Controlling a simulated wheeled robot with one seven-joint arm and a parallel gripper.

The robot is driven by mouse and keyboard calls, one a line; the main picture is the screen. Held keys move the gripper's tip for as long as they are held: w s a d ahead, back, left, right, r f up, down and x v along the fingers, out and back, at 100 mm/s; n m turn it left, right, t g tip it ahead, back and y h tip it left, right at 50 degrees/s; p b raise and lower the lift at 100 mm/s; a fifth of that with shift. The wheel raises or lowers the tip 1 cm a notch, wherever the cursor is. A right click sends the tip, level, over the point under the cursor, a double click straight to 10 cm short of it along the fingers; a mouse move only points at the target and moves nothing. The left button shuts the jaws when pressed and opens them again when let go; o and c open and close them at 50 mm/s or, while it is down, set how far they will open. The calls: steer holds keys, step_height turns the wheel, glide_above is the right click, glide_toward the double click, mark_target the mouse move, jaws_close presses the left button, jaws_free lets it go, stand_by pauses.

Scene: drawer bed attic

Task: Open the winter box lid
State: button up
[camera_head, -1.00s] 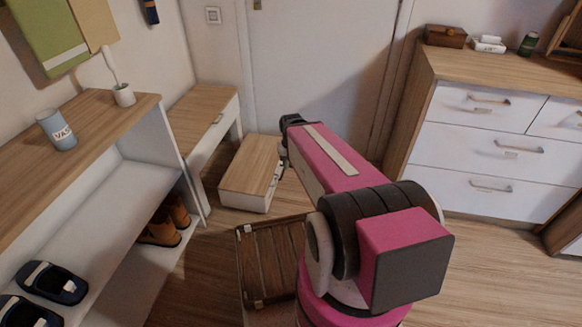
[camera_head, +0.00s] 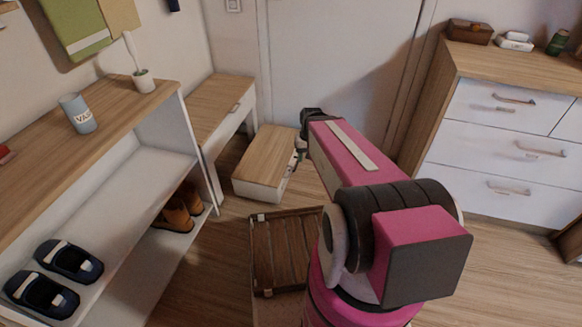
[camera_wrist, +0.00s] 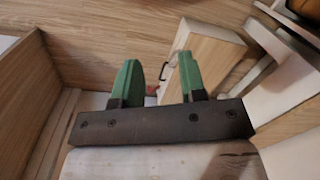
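No label reading winter box shows. A low box with a wood top and white sides (camera_head: 263,158) sits on the floor by the door, its top flat. A dark slatted wooden crate or lid (camera_head: 283,250) lies nearer, partly hidden by my arm. I cannot tell which is the winter box. My gripper (camera_wrist: 159,62) has two green fingers spread apart with nothing held between them. In the head view its dark end is beside the right edge of the low box, fingertips mostly hidden. Beyond the fingers, the wrist view shows a wood-topped piece with a dark handle (camera_wrist: 205,58).
A shoe shelf (camera_head: 125,185) with blue slippers and brown shoes stands left. A small desk (camera_head: 215,105) is behind it. A white dresser (camera_head: 500,140) stands right. Floor is clear between my arm and the dresser.

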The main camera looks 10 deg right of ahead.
steer(key=w+d+f+g+y, duration=0.15)
steer(key=w+f+y, duration=0.55)
steer(key=w+f, duration=0.9)
steer(key=m+t+y, duration=0.1)
steer(key=t+y, duration=0.1)
steer(key=y, duration=0.6)
glide_toward(290, 173)
steer(key=shift+t, duration=0.25)
steer(key=a+f, duration=0.1)
steer(key=a, duration=0.5)
steer(key=a+f, duration=0.1)
steer(key=a, duration=0.2)
steer(key=shift+w+a+f, duration=0.3)
steer(key=shift+w+a, duration=0.05)
jaws_close()
